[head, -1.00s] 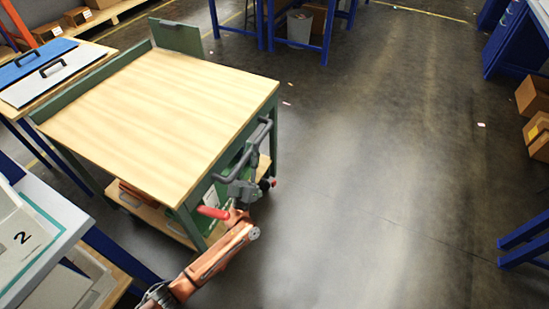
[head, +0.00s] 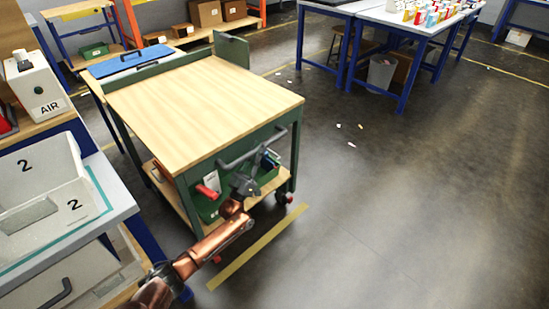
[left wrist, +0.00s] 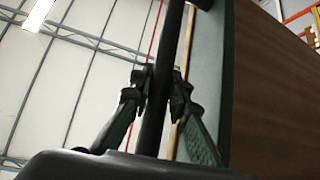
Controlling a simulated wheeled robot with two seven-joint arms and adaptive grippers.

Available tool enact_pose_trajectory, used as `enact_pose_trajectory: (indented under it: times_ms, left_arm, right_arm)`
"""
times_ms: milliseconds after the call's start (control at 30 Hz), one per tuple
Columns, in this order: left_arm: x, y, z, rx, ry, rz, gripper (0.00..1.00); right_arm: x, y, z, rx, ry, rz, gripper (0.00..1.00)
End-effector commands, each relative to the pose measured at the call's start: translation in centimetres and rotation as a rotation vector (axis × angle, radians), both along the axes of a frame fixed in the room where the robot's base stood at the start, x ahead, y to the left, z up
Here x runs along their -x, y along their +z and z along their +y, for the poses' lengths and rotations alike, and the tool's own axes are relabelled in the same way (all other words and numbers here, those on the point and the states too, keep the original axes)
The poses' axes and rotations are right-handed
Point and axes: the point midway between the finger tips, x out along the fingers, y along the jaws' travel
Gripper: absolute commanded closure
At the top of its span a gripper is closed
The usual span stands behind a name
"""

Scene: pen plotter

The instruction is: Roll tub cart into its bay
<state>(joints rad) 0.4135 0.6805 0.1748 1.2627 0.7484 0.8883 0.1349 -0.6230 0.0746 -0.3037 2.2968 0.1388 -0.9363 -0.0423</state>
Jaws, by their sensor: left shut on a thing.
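The cart (head: 200,100) has a pale wooden top, a green frame, a lower shelf and small red-hubbed wheels. It stands left of centre in the head view. A grey bar handle (head: 240,157) runs along its near end. My left gripper (head: 243,183) is at this handle. The left wrist view shows its two fingers (left wrist: 160,85) shut on the dark handle bar (left wrist: 158,110). Green and red items sit on the lower shelf, partly hidden by my arm. My right gripper is not in view. A yellow floor line (head: 257,247) lies just in front of the cart.
A bench with a grey tub marked 2 (head: 45,185) stands close at the left. A table with a blue-lidded case (head: 130,60) is behind the cart's left side. Blue-legged tables (head: 400,50) and a grey bin (head: 382,71) are at the back.

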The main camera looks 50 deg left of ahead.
Motion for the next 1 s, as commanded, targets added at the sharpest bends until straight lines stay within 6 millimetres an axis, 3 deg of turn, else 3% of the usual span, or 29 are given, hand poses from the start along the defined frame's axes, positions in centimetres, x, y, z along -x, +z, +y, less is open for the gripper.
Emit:
enact_pose_trajectory:
  times_ms: [200, 533, 567, 600, 800, 1000]
  left_arm:
    - [0.5, -0.1, 1.4, 0.001, 0.006, 0.001, 1.00]
    - [0.7, 0.0, 1.8, 0.003, 0.011, 0.002, 1.00]
    - [0.7, 0.0, 1.9, 0.004, 0.012, 0.002, 0.83]
    - [0.7, 0.0, 1.9, 0.004, 0.012, 0.002, 0.80]
    - [0.6, 0.0, 1.6, 0.002, 0.009, 0.002, 0.67]
    - [0.3, 0.0, 1.3, 0.002, 0.004, 0.001, 0.66]
  right_arm:
    - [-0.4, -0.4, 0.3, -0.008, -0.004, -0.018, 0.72]
    - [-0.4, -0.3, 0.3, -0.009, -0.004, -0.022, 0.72]
    - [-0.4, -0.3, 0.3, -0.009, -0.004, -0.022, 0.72]
    - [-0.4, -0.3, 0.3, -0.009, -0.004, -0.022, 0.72]
    - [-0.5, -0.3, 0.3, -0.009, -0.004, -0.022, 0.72]
    - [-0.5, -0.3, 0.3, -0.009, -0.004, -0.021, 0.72]
